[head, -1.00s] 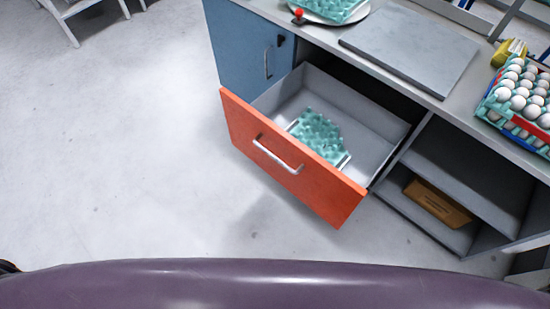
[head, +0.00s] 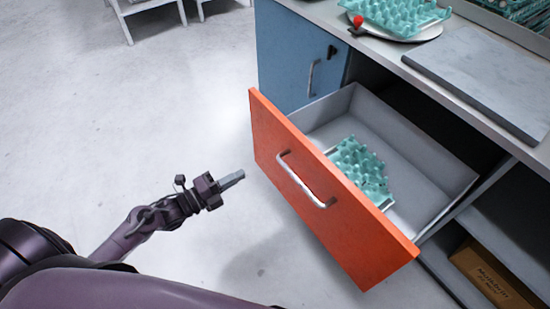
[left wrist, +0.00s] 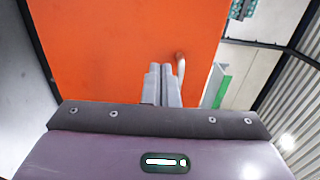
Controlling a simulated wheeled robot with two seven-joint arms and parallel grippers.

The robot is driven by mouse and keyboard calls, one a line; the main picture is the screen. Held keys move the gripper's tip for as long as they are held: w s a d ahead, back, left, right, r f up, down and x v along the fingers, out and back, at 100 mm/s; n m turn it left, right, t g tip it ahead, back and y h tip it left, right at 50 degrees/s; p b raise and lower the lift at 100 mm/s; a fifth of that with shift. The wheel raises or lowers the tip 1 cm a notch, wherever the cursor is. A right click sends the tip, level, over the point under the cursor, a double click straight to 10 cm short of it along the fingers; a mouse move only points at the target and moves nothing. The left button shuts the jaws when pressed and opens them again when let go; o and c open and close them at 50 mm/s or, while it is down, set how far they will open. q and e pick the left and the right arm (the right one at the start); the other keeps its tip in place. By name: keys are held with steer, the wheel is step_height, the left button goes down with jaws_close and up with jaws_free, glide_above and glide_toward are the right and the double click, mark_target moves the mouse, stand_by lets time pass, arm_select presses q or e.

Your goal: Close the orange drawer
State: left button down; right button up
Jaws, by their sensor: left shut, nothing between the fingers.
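The orange drawer (head: 325,200) is pulled out of the counter, and its grey inside shows. A silver bar handle (head: 305,180) is on its front. A teal egg tray (head: 362,170) lies in the drawer. My left gripper (head: 232,179) is shut and empty, in front of the drawer and to the left of the handle, apart from the front. In the left wrist view, the shut fingers (left wrist: 164,84) point at the orange front (left wrist: 120,50), with the handle (left wrist: 181,68) just right of them. My right gripper is not in view.
A blue cabinet door (head: 300,60) is left of the drawer. The counter top holds a grey slab (head: 485,80) and a teal egg tray on a plate (head: 395,38). A brown box (head: 495,275) sits in the lower shelf. The floor left of the drawer is clear.

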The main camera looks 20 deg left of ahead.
arm_select(q)
steer(key=x, duration=1.2)
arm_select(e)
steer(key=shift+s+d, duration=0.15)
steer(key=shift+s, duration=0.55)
arm_select(q)
steer(key=shift+w, duration=0.15)
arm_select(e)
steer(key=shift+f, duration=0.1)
